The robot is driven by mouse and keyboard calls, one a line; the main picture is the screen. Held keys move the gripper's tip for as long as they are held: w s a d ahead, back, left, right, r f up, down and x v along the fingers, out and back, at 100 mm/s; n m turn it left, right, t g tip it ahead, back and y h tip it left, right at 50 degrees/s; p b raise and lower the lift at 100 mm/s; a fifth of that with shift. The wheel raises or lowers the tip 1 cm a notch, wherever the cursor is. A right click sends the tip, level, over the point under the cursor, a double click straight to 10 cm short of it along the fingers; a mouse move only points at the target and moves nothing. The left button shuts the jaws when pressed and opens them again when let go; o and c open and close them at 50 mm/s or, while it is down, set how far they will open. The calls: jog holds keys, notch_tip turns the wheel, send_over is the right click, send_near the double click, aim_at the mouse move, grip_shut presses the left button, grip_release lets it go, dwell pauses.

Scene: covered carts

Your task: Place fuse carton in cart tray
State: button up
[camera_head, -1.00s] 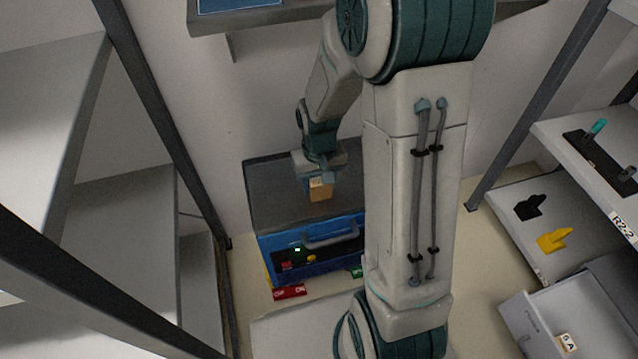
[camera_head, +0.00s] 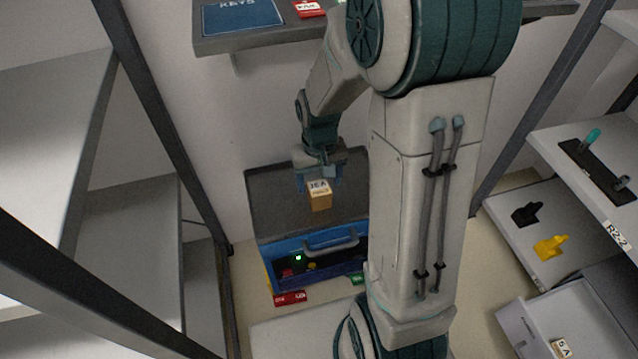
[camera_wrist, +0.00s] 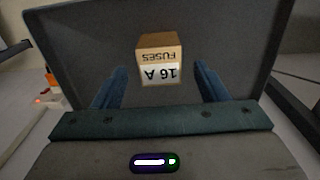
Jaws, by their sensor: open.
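The fuse carton (camera_head: 320,200) is a small tan box with a white label, which reads "16 A FUSES" upside down in the wrist view (camera_wrist: 160,58). My gripper (camera_head: 319,180) is open, with clear gaps between its blue fingers and both sides of the carton in the wrist view. The carton shows just below the fingers in the head view, with nothing visibly supporting it. Below is a blue cart tray (camera_head: 285,246) with a raised dark lid (camera_head: 275,205) behind the carton. The tray's inside is dark and partly hidden by its handle and my arm.
Small red and yellow items lie inside the tray, and a red block (camera_head: 290,298) lies in front of it. Shelves with dark posts stand left and right. A high shelf with a KEYS panel (camera_head: 241,17) is above. An open grey drawer (camera_head: 548,312) is at lower right.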

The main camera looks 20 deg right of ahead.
notch_tip(320, 180, up, 2)
jog(key=shift+r+p, duration=0.15)
jog(key=shift+p, duration=0.15)
jog(key=s+r+t, duration=0.1)
jog(key=s+r, duration=0.9)
jog(key=s, duration=0.2)
jog(key=shift+s, duration=0.4)
jog(key=shift+d, duration=0.1)
jog(key=shift+c, duration=0.4)
